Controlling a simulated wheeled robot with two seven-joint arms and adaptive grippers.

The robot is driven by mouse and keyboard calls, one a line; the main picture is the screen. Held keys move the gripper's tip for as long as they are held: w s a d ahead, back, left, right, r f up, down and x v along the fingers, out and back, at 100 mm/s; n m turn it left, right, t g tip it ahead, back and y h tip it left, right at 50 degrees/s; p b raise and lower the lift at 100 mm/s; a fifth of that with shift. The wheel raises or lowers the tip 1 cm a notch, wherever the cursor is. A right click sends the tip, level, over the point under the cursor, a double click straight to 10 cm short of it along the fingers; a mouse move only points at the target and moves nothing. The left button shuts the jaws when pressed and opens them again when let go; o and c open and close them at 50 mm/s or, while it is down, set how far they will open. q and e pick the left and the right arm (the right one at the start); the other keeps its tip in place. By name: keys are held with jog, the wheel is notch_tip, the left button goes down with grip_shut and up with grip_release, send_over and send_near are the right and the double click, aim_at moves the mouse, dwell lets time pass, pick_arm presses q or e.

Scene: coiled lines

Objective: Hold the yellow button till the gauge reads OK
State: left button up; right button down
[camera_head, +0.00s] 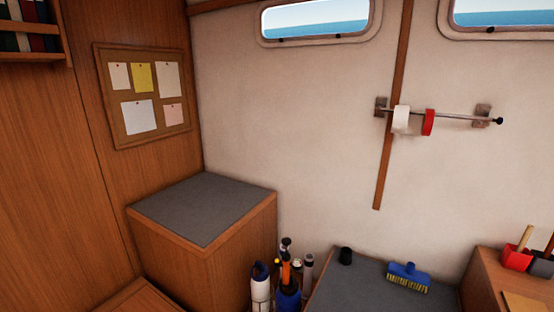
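In the head camera view I see no yellow button and no gauge. Neither of my grippers is in view.
A grey-topped wooden cabinet (203,208) stands in the corner below a cork board (143,113) with pinned notes. Bottles and upright handled items (287,292) stand right of it. A wall rail (455,115) holds rolls.

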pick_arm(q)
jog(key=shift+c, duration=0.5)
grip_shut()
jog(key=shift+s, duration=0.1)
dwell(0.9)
